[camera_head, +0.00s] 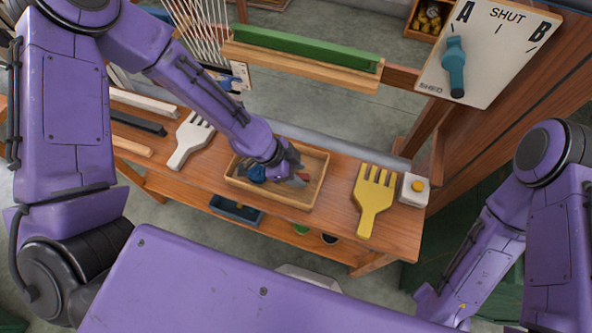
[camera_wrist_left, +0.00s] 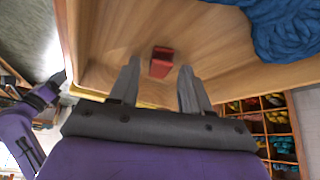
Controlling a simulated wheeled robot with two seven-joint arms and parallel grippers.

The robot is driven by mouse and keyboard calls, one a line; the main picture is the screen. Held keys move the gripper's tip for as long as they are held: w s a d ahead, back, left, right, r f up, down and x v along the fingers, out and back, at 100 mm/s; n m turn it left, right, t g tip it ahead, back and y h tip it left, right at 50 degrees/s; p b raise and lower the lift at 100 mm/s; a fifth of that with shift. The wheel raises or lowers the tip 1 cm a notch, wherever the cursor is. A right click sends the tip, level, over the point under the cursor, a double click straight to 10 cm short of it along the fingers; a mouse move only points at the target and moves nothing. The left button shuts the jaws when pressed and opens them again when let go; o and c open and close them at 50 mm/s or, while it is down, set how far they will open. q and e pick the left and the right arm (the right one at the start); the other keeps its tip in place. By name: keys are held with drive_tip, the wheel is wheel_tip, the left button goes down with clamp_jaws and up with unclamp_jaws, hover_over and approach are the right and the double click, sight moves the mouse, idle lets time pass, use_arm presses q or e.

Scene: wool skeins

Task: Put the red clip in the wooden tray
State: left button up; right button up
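The wooden tray (camera_head: 262,198) sits on the wooden bench, with a blue wool skein (camera_head: 252,172) inside it. My left gripper (camera_head: 299,174) is low over the right part of the tray. In the left wrist view its two fingers (camera_wrist_left: 160,72) are open, with a gap on each side of the red clip (camera_wrist_left: 161,62). The clip shows against the bare tray floor (camera_wrist_left: 200,38), between and just beyond the fingertips. The blue skein is at the upper right there (camera_wrist_left: 285,28). In the head view the gripper mostly hides the clip. My right gripper is out of view.
A grey bar runs behind the tray. A panel with a teal lever (camera_head: 454,66) stands at upper right.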

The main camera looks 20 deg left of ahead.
use_arm(q)
drive_tip(key=shift+a+r, duration=0.1)
drive_tip(key=shift+r, duration=0.2)
drive_tip(key=p+v, duration=0.1)
drive_tip(key=v, duration=1)
drive_tip(key=shift+s+a+r+p, duration=0.2)
drive_tip(key=shift+r+p, duration=0.05)
drive_tip(key=shift+p, duration=0.15)
